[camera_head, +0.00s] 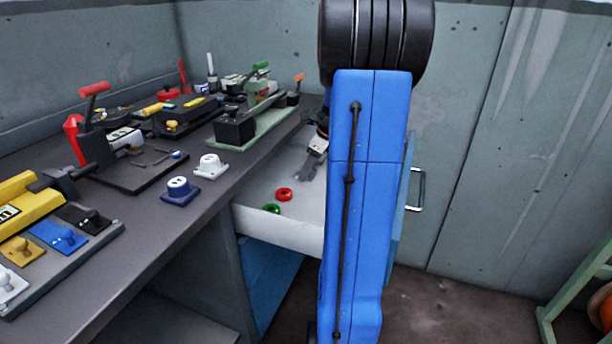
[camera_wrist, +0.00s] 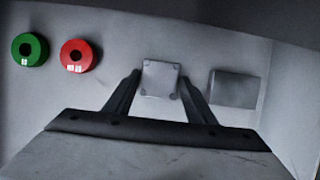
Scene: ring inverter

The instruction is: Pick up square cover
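In the wrist view a small light-grey square plate with dark corner spots, which looks like the square cover (camera_wrist: 159,78), lies on the drawer floor. My gripper (camera_wrist: 161,75) is open, with one fingertip to each side of the plate in the picture. Whether the fingers touch it or are still above it I cannot tell. In the head view my gripper (camera_head: 307,174) reaches down into the open white drawer (camera_head: 275,228), partly hidden by my blue arm. The square cover cannot be made out there.
A red ring (camera_wrist: 76,55) and a green ring (camera_wrist: 30,49) lie left of the plate. A grey rectangular block (camera_wrist: 234,89) lies close on its right, near the drawer wall. The workbench (camera_head: 205,215) with several devices stands left of the drawer.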

